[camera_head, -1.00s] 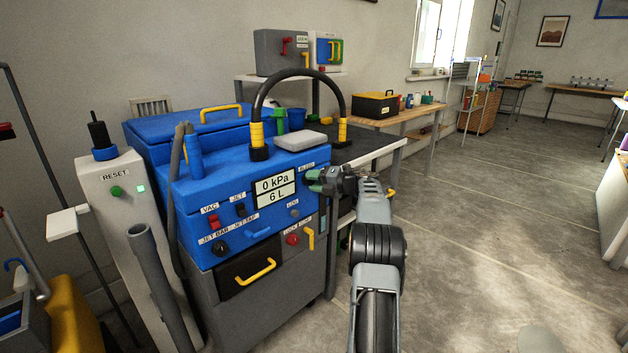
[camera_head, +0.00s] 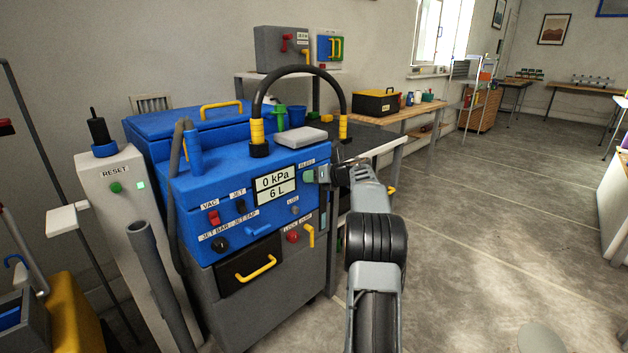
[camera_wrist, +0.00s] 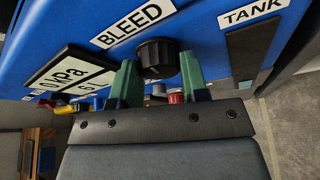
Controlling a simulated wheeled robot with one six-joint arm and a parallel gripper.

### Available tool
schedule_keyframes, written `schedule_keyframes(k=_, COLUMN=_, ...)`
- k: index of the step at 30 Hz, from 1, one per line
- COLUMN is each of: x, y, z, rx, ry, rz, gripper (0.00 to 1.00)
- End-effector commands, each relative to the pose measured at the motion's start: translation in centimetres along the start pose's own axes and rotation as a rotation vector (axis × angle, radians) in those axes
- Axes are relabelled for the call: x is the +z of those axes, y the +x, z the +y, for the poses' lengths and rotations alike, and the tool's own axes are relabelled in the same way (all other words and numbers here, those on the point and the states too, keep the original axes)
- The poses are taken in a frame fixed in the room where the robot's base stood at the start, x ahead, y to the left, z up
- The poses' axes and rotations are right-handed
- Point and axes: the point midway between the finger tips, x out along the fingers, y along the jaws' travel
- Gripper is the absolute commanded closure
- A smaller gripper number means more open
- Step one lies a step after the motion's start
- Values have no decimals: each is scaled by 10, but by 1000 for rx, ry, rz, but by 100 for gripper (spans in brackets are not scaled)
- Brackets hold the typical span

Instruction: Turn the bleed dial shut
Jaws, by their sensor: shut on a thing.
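The bleed dial (camera_wrist: 158,58) is a round black knob on the blue panel, below the BLEED label in the wrist view. My gripper (camera_wrist: 157,72) has its two green fingers on either side of it, shut on the dial. In the head view my gripper (camera_head: 310,175) is at the upper right of the machine's front, under the BLEED label, and hides the dial there. The dial's pointer mark cannot be made out. The display (camera_head: 275,188) reads 0 kPa and 6 L.
The blue machine (camera_head: 235,185) has a red switch (camera_head: 213,216), a black knob (camera_head: 220,244) and a yellow lever (camera_head: 309,236) on its front. A black hose (camera_head: 300,72) arches above it. A table stands behind my arm. Open floor lies to the right.

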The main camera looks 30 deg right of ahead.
Motion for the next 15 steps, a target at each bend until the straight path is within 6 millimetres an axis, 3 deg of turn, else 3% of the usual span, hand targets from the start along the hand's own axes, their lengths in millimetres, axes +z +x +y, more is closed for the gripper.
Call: schedule_keyframes(k=15, x=-1, y=1, z=0, rx=-52, ry=-127, rz=1, gripper=83)
